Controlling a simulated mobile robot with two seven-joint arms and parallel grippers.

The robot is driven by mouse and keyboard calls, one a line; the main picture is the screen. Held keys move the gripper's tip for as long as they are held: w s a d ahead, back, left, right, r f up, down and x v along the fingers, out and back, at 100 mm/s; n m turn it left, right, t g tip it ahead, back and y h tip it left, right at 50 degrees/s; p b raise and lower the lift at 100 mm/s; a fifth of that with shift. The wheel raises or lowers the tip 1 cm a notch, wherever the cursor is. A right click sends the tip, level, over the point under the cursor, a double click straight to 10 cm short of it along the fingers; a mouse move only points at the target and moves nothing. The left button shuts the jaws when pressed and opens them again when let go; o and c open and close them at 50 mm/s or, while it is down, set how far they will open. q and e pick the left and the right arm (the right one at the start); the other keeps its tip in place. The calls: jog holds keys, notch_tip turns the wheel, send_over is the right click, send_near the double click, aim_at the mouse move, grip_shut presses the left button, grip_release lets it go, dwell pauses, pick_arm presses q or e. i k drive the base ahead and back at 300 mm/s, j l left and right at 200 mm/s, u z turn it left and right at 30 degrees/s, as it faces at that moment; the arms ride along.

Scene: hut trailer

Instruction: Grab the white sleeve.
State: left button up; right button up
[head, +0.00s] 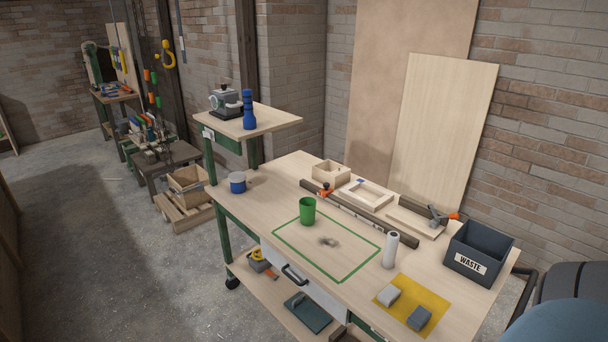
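The white sleeve (391,250) is most likely the upright white cylinder with a dark opening at its top. It stands on the wooden workbench (290,179), just outside the right side of a green taped rectangle (350,274). Nothing is touching it that I can see. Neither of my grippers is in the head view.
A green cup (307,211) stands at the rectangle's back edge, with a dark smudge inside the outline. A yellow mat (413,305) with two grey blocks lies in front of the sleeve. A dark waste bin (480,252) stands right. Long dark bars and wooden frames lie behind.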

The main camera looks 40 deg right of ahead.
aim_at(393, 241)
jog(key=i+z, duration=0.2)
jog(key=i, duration=0.3)
jog(key=i+j+z, duration=0.1)
jog(key=i+z, duration=0.15)
jog(key=i, duration=0.25)
jog(key=i+j+z, duration=0.2)
jog(key=i, duration=0.25)
jog(key=i+z, duration=0.15)
jog(key=z, duration=0.25)
jog(key=i+z, duration=0.2)
jog(key=z, duration=0.2)
jog(key=i+z, duration=0.15)
jog(key=z, duration=0.25)
jog(key=i+j+z, duration=0.15)
jog(key=z, duration=0.3)
jog(key=i+j+z, duration=0.1)
jog(key=i+z, duration=0.25)
jog(key=i+j+z, duration=0.1)
jog(key=z, duration=0.3)
